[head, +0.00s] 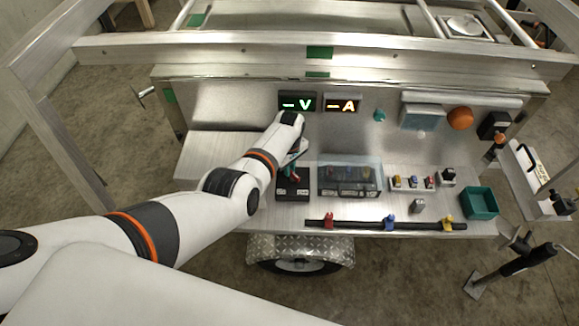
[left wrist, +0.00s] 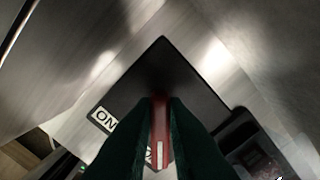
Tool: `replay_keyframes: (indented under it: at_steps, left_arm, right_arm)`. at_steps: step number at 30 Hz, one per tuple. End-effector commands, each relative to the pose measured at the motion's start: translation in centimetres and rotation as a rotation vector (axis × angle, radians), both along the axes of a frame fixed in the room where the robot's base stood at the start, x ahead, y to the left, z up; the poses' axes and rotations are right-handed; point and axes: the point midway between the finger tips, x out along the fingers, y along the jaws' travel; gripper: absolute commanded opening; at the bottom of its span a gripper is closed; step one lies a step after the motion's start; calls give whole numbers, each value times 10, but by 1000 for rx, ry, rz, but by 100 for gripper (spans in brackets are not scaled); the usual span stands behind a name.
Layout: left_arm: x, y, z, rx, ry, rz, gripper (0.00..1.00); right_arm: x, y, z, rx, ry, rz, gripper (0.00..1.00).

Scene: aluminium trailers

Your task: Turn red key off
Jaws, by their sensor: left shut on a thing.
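The red key (left wrist: 160,130) stands on a black switch box (left wrist: 160,70) with a white "ON" label (left wrist: 104,120), seen in the left wrist view. In the head view the black switch box (head: 292,189) sits on the trailer's metal shelf. My left gripper (head: 291,172) reaches down over it. In the left wrist view the dark green fingers of my left gripper (left wrist: 160,125) are shut on the red key, one on each side. The rest of the label is hidden behind the fingers. My right gripper is not in view.
A clear-covered box (head: 349,176) stands close to the right of the switch box. A bar with red, blue and yellow clips (head: 389,223) lies along the shelf's front edge. A green bin (head: 479,203) stands at right. Displays (head: 343,104) on the panel behind show dashes with V and A.

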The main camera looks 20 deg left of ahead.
Motion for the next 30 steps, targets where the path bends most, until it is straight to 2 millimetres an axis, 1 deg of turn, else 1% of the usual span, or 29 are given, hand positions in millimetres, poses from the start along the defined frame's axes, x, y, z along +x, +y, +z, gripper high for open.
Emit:
replay_keyframes:
  at_steps: [12, 13, 16, 25, 28, 30]
  left_arm:
    - [0, 0, 0, 0, -1, 8, 0]
    - [0, 0, 0, 0, -1, 8, 18]
    - [0, 0, 0, 0, -1, 8, 34]
    - [0, 0, 1, 1, 0, 6, 35]
    - [0, 0, 9, 0, 0, 6, 35]
    - [1, 0, 20, 1, -3, 6, 35]
  right_arm:
    - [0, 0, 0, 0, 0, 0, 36]
    - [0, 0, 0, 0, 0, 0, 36]
    - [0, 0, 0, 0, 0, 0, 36]
    - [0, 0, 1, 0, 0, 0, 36]
    - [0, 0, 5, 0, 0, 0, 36]
    - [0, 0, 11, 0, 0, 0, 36]
